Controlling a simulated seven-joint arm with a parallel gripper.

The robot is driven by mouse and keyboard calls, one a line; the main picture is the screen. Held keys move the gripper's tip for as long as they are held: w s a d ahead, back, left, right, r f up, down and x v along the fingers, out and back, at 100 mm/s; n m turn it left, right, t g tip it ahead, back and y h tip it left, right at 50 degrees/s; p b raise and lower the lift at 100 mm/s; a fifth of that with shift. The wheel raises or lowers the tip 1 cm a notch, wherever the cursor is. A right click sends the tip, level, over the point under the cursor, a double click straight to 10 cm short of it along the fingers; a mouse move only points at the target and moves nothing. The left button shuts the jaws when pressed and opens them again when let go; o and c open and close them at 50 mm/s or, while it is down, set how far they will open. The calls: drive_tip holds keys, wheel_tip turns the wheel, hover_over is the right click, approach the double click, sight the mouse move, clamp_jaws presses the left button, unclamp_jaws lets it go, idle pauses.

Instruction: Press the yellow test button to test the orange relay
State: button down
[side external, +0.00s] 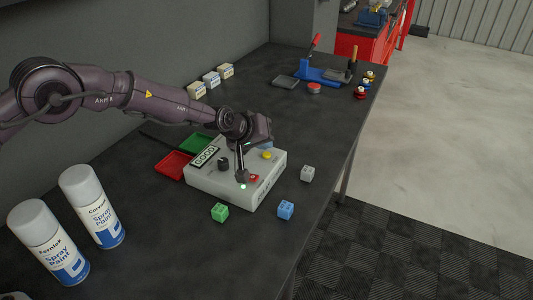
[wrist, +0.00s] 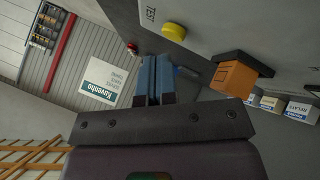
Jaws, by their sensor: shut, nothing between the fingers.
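The white tester box (side external: 215,184) stands on the dark bench in the side view, with a display reading GOOD, a dark knob, a lit green lamp and a red part on top. The yellow test button (side external: 267,155) is at its far right corner; it also shows in the wrist view (wrist: 174,32). The orange relay (wrist: 238,78) sits against a black base on the panel in the wrist view; my arm seems to hide it in the side view. My gripper (wrist: 155,78) is shut and empty, close over the box. It appears apart from the button and the relay.
Loose green (side external: 220,212), blue (side external: 286,210) and grey (side external: 307,173) blocks lie around the box. Red (side external: 174,166) and green (side external: 196,143) trays sit behind it. Two spray cans (side external: 92,207) stand at the left. The front right of the bench is clear.

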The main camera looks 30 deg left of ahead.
sight(264, 153)
drive_tip(key=shift+r, duration=0.1)
drive_tip(key=shift+r, duration=2.5)
